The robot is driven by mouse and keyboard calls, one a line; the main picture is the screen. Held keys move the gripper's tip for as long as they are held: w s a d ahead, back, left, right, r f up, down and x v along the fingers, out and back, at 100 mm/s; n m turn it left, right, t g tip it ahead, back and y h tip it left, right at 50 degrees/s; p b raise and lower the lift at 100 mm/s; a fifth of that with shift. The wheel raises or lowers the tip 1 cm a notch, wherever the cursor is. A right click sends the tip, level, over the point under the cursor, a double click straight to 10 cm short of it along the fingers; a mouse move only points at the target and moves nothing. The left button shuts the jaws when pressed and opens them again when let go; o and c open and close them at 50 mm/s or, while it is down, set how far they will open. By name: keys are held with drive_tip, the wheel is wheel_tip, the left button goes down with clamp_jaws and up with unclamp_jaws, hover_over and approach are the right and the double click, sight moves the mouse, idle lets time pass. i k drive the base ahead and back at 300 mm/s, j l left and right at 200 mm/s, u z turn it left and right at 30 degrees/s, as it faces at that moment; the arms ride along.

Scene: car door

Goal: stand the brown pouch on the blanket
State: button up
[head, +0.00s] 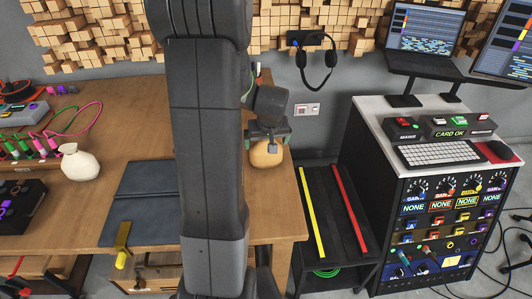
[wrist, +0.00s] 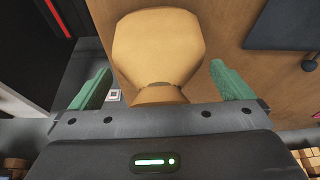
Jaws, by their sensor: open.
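The brown pouch (head: 267,154) is at the right end of the wooden table, directly below my gripper (head: 267,137). In the wrist view the pouch (wrist: 158,48) lies between the two green fingers of my gripper (wrist: 163,84), its narrow neck toward the palm. The fingers are open, with gaps on both sides of the pouch. The gripper hides part of it in the head view. The folded dark blue-grey blanket (head: 140,215) lies flat on the table to the left, partly behind my arm; its edge also shows in the wrist view (wrist: 284,25).
A cream pouch (head: 79,164) stands on the table left of the blanket. Cables and devices (head: 30,140) fill the left side. A yellow-handled object (head: 122,245) is at the blanket's front edge. A dark stand (head: 335,210) and a control cabinet (head: 440,190) stand to the right.

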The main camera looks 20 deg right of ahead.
sight(163, 217)
drive_tip(key=j, duration=0.65)
drive_tip(key=k+j, duration=0.15)
drive_tip(key=j, duration=1.15)
drive_tip(key=k+z, duration=0.05)
